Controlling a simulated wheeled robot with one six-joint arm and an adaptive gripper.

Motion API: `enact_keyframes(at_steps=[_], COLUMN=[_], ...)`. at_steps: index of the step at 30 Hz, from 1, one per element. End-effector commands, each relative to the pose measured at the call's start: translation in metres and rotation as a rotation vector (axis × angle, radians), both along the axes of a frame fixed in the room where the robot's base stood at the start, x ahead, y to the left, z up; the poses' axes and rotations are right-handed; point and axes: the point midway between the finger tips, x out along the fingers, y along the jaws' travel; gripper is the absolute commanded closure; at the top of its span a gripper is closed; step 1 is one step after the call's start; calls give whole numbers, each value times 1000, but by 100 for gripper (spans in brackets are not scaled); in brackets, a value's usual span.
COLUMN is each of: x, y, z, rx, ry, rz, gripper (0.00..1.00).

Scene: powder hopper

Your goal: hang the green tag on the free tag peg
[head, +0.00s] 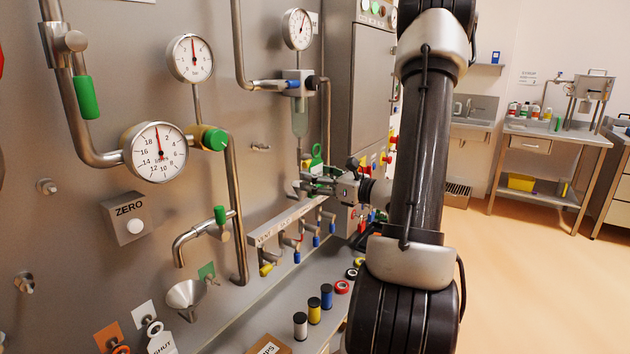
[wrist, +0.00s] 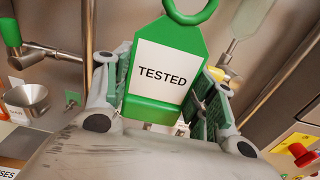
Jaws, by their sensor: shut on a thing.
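The green tag (wrist: 165,108) has a white "TESTED" label and a ring at its top. It is between the fingers of my gripper (wrist: 165,85), which is shut on it, ring upward. In the head view the tag (head: 316,153) shows small above my gripper (head: 314,183), in front of the steel panel. The free tag peg (head: 207,273) stands on a green square at the lower left, with nothing hanging on it. It also shows in the wrist view (wrist: 71,103), left of the tag and apart from it.
A funnel (head: 186,294) is beside the green square. Tags hang at the white square (head: 145,314) and the orange square (head: 107,336). A rail with small valves (head: 292,222), a green-handled tap (head: 220,216) and a vertical pipe (head: 238,215) stand between my gripper and the free peg.

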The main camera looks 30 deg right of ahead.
Motion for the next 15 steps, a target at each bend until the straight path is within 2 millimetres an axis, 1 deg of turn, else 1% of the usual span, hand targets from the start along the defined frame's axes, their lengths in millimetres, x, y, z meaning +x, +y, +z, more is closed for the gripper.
enact_keyframes(at_steps=[15], x=[-31], y=[-14], z=[0], rx=[-1], ry=[0], rz=[-2], gripper=[66])
